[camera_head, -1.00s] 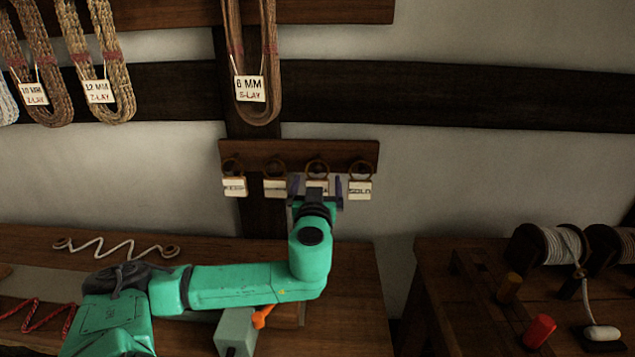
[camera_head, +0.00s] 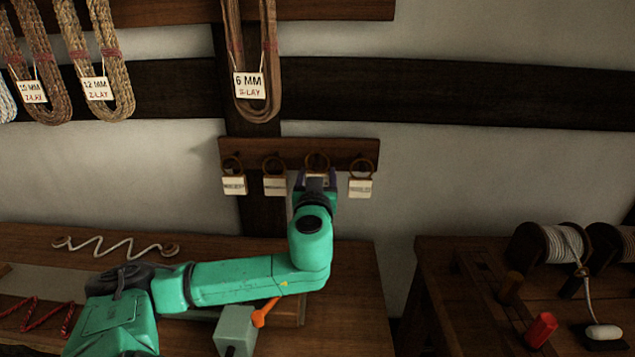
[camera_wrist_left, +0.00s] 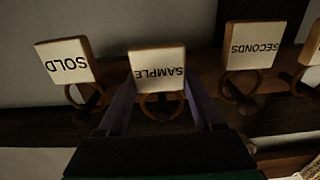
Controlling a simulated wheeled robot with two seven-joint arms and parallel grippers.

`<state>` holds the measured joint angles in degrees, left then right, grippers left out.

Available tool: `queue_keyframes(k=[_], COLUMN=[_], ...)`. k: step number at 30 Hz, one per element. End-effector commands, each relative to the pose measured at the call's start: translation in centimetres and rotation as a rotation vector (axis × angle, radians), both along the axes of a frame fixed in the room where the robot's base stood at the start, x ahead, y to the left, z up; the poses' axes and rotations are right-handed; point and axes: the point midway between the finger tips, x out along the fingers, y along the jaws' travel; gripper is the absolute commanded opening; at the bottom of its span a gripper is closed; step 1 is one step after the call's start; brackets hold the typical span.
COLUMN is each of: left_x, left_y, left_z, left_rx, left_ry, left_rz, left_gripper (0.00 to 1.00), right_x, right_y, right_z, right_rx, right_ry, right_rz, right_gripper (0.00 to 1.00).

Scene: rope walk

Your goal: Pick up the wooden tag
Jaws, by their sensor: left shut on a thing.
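A row of pale wooden tags with brown loops hangs from a dark wooden peg rail (camera_head: 300,145) on the wall. My left gripper (camera_head: 317,178) is at the third tag from the left and largely hides it in the head view. In the left wrist view, the tag marked SAMPLE (camera_wrist_left: 157,70) is between the two purple fingers, which are shut on it. Its ring (camera_wrist_left: 162,106) is still at the rail. The SOLD tag (camera_wrist_left: 68,60) and the SECONDS tag (camera_wrist_left: 250,46) hang on either side, apart from the fingers. My right gripper is out of view.
The SOLD tag (camera_head: 360,188) hangs close to the gripper's right. A rope hank with a 6 MM label (camera_head: 249,86) hangs above the rail. A wooden bench (camera_head: 210,250) lies below; another table with rope spools (camera_head: 548,245) stands at right.

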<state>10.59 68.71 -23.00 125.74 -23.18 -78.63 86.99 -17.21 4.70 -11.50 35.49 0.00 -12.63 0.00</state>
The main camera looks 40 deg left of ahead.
Motion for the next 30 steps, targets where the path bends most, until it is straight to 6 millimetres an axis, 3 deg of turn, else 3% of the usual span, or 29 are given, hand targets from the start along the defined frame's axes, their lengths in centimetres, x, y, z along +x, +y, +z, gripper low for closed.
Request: queue_keyframes(k=[8,9,10,20,24,30], left_x=[-6.0,-7.0,-7.1,-11.7,-13.4,-13.9], left_y=[-4.8,-5.5,-5.7,-8.7,-10.1,-10.5], left_z=[-0.7,-0.5,0.2,0.6,-0.1,-0.5], left_rx=[-0.007,-0.011,-0.017,-0.008,-0.003,0.001], left_ry=[0.004,0.004,0.009,0.017,0.01,0.005], left_rz=[-0.008,-0.008,-0.012,0.002,0.001,0.0], left_gripper=[0.15,0.15,0.15,0.15,0.15,0.15], right_x=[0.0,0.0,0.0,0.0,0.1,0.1], right_y=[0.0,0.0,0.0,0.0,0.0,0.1], right_z=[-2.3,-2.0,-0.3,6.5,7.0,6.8], right_rx=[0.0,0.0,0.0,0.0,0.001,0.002], right_ry=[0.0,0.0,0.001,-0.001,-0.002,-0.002], right_rz=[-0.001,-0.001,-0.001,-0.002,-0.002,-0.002], right_gripper=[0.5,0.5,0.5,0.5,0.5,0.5])
